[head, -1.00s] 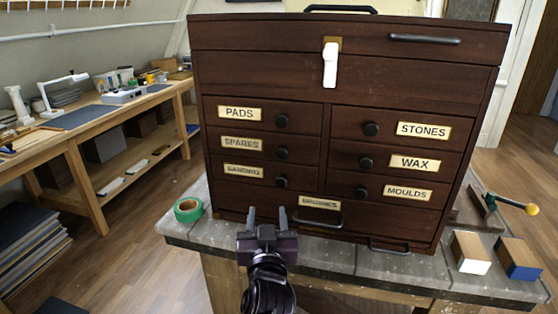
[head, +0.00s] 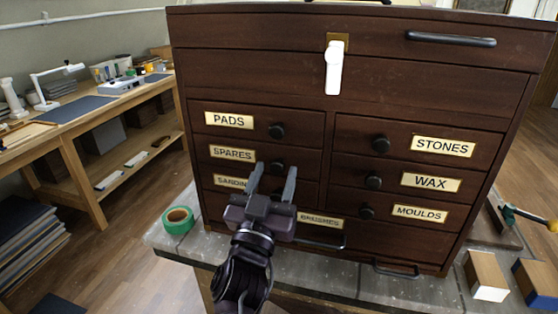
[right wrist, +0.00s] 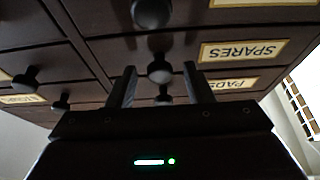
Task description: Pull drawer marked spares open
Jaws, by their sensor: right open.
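The spares drawer (head: 204,151) is shut in the left column of a dark wood chest, between the pads and sanding drawers. Its brass label reads SPARES, and its round black knob (head: 277,167) shows just beyond my right fingertips. My right gripper (head: 274,174) is open and points at the chest front. In the right wrist view, which shows the chest upside down, the spares knob (right wrist: 159,70) appears between the two finger tips. I cannot tell whether the fingers reach around it; no contact shows. My arm and gripper partly hide the sanding drawer. My left gripper is not in view.
The pads knob (head: 277,131) is close above and the sanding knob (right wrist: 151,12) close below. A white hasp (head: 333,70) hangs on the chest's upper front. A green tape roll (head: 178,220) and wooden blocks (head: 486,276) lie on the grey bench top.

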